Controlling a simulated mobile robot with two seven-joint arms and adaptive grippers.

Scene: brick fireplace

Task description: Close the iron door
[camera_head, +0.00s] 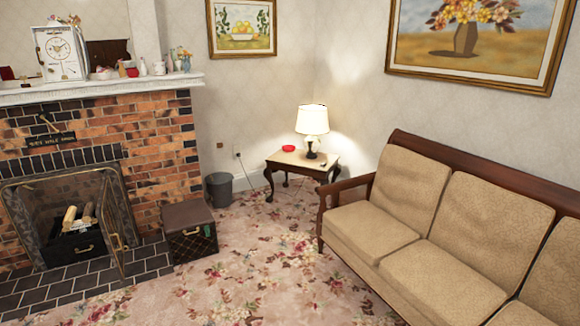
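The iron door (112,222) is on the right side of the fireplace opening and stands swung outward over the dark tiled hearth. It has a brass-coloured handle near its free edge. Behind it the firebox (40,202) is open to view, with several logs (78,217) in a dark grate box (76,248). The left part of the fireplace is cut off by the picture's edge. Neither of my grippers shows in the head view.
A brown chest (189,232) stands just right of the hearth, near the door. A grey bin (220,189), a side table (288,158) with a lit lamp (312,122), and a beige sofa (436,225) stand further right. The flowered carpet (255,265) between is clear.

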